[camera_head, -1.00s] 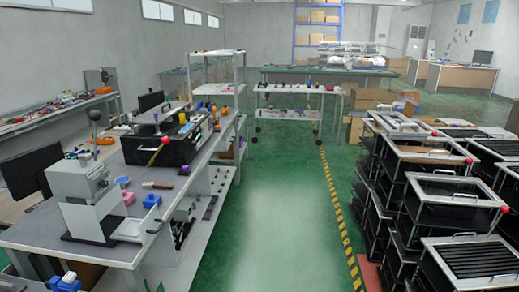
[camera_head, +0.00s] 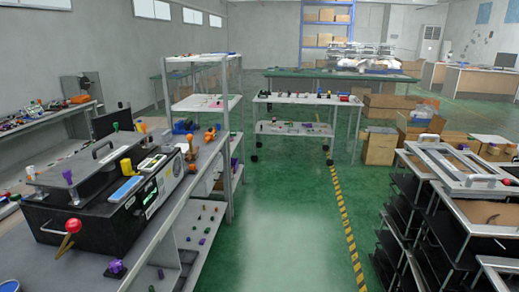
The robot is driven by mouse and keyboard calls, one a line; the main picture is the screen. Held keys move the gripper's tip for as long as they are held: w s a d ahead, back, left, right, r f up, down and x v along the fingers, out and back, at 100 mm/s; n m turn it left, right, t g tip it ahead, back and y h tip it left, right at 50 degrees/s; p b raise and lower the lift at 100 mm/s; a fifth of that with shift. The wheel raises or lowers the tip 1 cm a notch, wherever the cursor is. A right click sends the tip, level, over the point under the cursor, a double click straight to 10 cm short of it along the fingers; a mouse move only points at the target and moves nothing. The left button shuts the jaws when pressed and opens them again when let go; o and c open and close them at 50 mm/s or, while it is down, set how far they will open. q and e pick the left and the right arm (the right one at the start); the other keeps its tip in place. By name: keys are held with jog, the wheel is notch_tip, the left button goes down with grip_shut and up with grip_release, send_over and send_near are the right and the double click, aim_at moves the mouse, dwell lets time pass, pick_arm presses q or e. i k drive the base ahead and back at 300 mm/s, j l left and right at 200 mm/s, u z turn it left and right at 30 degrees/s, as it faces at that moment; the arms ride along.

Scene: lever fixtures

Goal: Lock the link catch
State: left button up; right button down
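I cannot pick out a link catch for certain. A black box fixture (camera_head: 105,215) stands on the left workbench, with a raised handle on its top plate. A lever with a red ball (camera_head: 74,226) and a wooden-coloured shaft sticks out at its front left, tilted. On the right, stacked black racks (camera_head: 440,235) carry grey frames with handles (camera_head: 487,183). Neither of my grippers is in view.
The grey workbench (camera_head: 185,215) runs along the left. A green floor aisle (camera_head: 280,220) is clear in the middle, with a yellow-black stripe (camera_head: 345,225) at its right. A low shelf table (camera_head: 305,115) and cardboard boxes (camera_head: 380,148) stand ahead.

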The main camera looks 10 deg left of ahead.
aim_at(137, 125)
jog(key=i+l+u, duration=0.1)
jog(key=i+u, duration=0.2)
jog(key=i, duration=0.2)
jog(key=i+l+u, duration=0.25)
jog(key=i, duration=0.25)
jog(key=i+l+u, duration=0.3)
jog(key=i, duration=0.2)
jog(key=i+l+u, duration=0.45)
jog(key=u, duration=0.15)
jog(key=i+l+u, duration=0.45)
jog(key=u, duration=0.2)
jog(key=i+l+u, duration=0.1)
jog(key=l+u, duration=0.25)
jog(key=i+l+u, duration=0.1)
jog(key=l+u, duration=0.55)
jog(key=l, duration=0.2)
jog(key=l+u, duration=0.35)
jog(key=i+l, duration=0.05)
jog(key=l, duration=0.05)
